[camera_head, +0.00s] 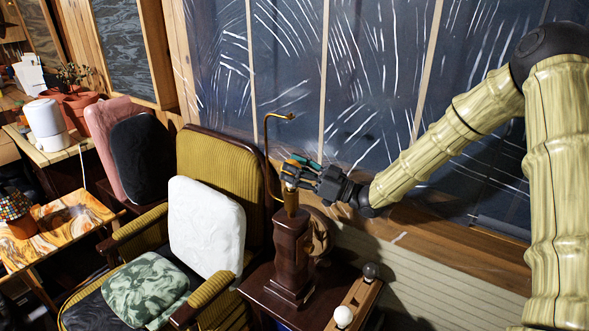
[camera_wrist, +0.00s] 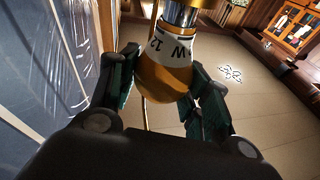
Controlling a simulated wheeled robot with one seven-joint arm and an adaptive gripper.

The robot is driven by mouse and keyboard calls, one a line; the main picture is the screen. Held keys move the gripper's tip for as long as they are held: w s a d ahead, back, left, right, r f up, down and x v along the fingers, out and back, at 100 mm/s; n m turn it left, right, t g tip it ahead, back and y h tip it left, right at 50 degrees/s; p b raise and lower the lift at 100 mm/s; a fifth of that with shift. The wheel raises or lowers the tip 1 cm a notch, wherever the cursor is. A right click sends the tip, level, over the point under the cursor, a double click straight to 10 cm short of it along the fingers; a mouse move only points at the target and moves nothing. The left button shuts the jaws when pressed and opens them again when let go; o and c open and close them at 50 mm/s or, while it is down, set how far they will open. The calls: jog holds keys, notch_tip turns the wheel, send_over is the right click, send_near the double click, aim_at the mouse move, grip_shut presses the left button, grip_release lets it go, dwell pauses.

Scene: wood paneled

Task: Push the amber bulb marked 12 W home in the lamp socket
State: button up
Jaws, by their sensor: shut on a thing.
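The amber bulb (camera_wrist: 165,75) has a white band marked "12 W" and a silver metal cap (camera_wrist: 182,14). My gripper (camera_wrist: 162,72) is shut on its glass, one finger on each side. In the head view, my gripper (camera_head: 303,175) holds the bulb (camera_head: 292,166) above the lamp (camera_head: 291,245), a dark carved wooden column.
A thin curved brass rod (camera_head: 266,150) rises beside the lamp. A wooden holder (camera_head: 352,302) with a white bulb (camera_head: 343,316) and a dark bulb (camera_head: 370,271) stands on the same dark table (camera_head: 258,288). An armchair with a white cushion (camera_head: 206,226) is close on the left.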

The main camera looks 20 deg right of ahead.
jog(key=shift+f+b, duration=0.45)
jog(key=shift+f, duration=0.2)
jog(key=o, duration=1.6)
jog(key=shift+d, duration=0.1)
jog(key=v, duration=1.2)
